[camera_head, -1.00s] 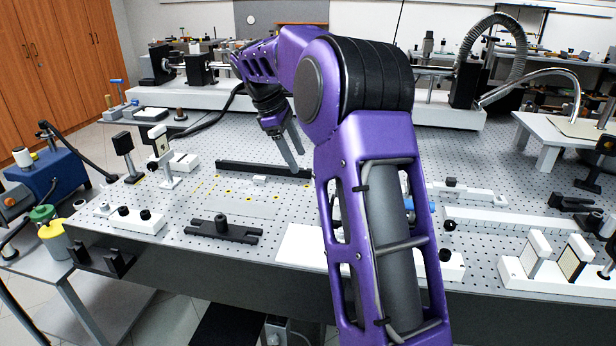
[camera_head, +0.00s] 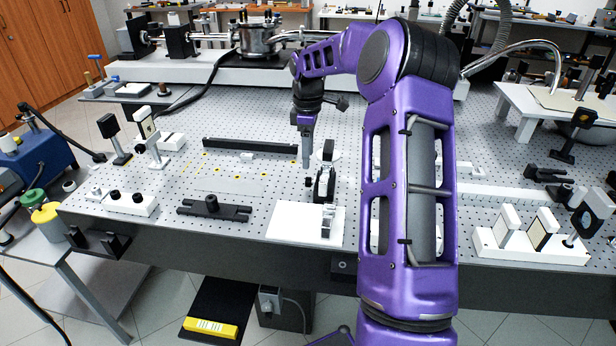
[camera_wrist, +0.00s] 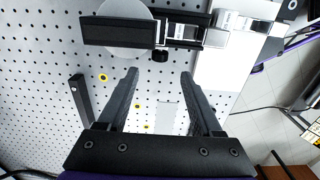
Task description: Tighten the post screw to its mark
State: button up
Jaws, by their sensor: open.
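A black upright post assembly (camera_head: 325,180) stands on the perforated table, at the back edge of a white plate. A small black knob, which looks like the post screw (camera_head: 308,181), sticks out of its left side. In the wrist view the post assembly (camera_wrist: 180,28) lies across the top, and the screw (camera_wrist: 160,56) points toward my gripper. My gripper (camera_wrist: 159,74) is open and empty, with the screw just beyond and roughly midway between its fingertips. In the head view my gripper (camera_head: 306,165) points down, just above and behind the screw. I cannot make out the mark.
A white plate (camera_head: 290,220) lies at the table's front edge. A long black bar (camera_head: 250,148) lies behind and left; a black base with a knob (camera_head: 214,208) lies front left. A white disc (camera_wrist: 125,25) is beside the post assembly. The table left of the screw is mostly clear.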

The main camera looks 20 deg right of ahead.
aim_at(308, 178)
notch_tip(308, 178, down, 8)
jog(key=shift+f, duration=0.1)
jog(key=shift+c, duration=0.2)
grip_shut()
dwell(0.3)
